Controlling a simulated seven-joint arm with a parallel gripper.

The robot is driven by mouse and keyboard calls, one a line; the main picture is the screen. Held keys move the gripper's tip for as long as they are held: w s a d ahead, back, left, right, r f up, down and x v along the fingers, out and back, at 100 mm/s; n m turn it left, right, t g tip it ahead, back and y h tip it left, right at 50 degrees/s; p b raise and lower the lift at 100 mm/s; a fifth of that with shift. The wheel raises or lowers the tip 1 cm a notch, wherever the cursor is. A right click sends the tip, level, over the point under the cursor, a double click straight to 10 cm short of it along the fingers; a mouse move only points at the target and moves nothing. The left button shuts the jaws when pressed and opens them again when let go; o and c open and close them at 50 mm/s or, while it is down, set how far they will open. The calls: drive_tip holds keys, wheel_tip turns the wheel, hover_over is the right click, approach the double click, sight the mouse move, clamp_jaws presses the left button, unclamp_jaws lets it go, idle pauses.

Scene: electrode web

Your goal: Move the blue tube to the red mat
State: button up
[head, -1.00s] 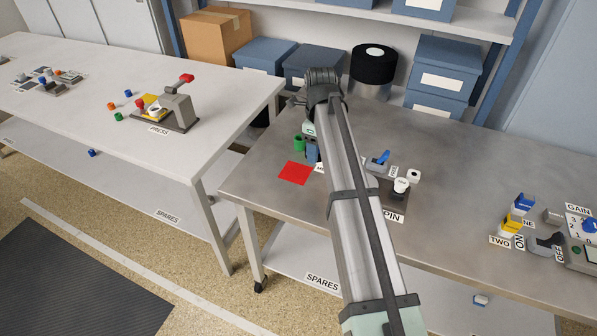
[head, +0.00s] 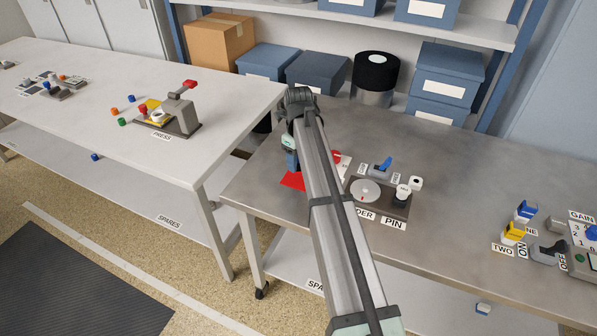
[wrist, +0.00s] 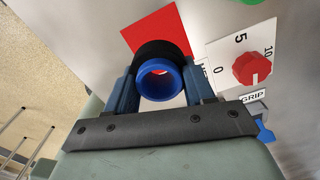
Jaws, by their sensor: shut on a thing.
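The blue tube (wrist: 159,80) is held between the two fingers of my gripper (wrist: 160,86) in the wrist view, and I look into its open end. A dark rounded shape lies just behind it; I cannot tell whether it is shadow or part of something. The red mat (wrist: 150,31) lies flat on the grey table beyond the tube, which overlaps the mat's near part in the picture. In the head view the red mat (head: 292,181) shows partly, below my gripper (head: 292,160). The tube is hidden there, and its height above the mat is unclear.
A red knob (wrist: 253,68) on a white dial plate stands right of the mat. A round silver dial (head: 366,191) and a pin fixture (head: 402,192) are further right. The table's left edge is close to the mat. The back of the table is clear.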

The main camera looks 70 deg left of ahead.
sight(299, 179)
drive_tip(key=shift+f, duration=2.55)
drive_tip(key=shift+f, duration=0.15)
drive_tip(key=o, duration=1.1)
drive_tip(key=shift+c, duration=0.2)
wheel_tip(299, 179, up, 12)
drive_tip(key=shift+r, duration=0.2)
